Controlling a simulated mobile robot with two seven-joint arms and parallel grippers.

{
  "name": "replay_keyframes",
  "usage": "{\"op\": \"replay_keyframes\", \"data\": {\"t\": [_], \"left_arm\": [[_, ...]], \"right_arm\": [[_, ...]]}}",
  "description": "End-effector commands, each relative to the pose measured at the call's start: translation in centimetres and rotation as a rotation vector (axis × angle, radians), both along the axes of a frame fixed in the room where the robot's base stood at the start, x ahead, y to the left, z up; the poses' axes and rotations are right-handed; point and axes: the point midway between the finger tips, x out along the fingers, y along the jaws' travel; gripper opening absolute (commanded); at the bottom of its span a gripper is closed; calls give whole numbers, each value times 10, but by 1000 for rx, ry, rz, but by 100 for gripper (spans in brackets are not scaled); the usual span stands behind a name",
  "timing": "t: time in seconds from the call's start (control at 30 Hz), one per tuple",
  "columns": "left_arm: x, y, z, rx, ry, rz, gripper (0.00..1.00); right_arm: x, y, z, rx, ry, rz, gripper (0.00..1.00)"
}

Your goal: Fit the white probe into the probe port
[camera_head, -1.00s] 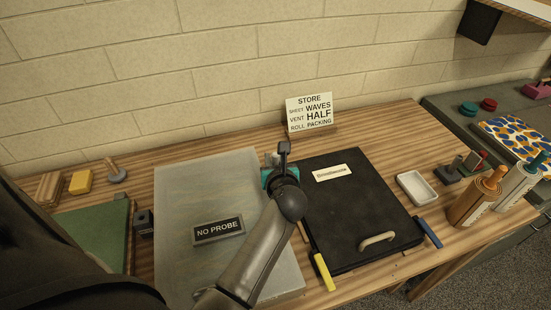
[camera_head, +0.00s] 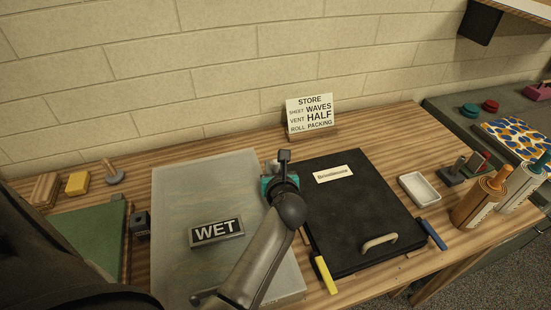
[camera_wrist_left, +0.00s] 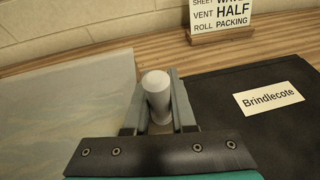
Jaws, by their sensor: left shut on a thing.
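The white probe (camera_wrist_left: 157,88) stands upright between the fingers of my left gripper (camera_wrist_left: 158,118) in the left wrist view. My left gripper is shut on it. In the head view my left gripper (camera_head: 272,168) is at the back, by the gap between the grey translucent tray (camera_head: 190,175) and the black-covered tray (camera_head: 350,205). The probe's lower end and the probe port are hidden by the gripper, so I cannot see how they meet. The display block (camera_head: 217,231) on the grey tray reads "WET". My right gripper is not in view.
A sign (camera_head: 310,112) stands behind the trays. The black cover has a "Brindlecote" label (camera_wrist_left: 268,99). A green board (camera_head: 92,235) is at the left.

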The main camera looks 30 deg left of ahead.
Motion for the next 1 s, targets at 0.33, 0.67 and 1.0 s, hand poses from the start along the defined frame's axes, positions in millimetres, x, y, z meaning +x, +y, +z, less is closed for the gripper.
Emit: {"op": "replay_keyframes", "data": {"t": [0.33,0.67,1.0], "left_arm": [[0,0,1,1,-1,0,52],[0,1,1,1,0,2,58],[0,0,35,2,-1,0,58]], "right_arm": [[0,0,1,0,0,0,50],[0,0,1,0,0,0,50],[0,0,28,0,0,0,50]]}}
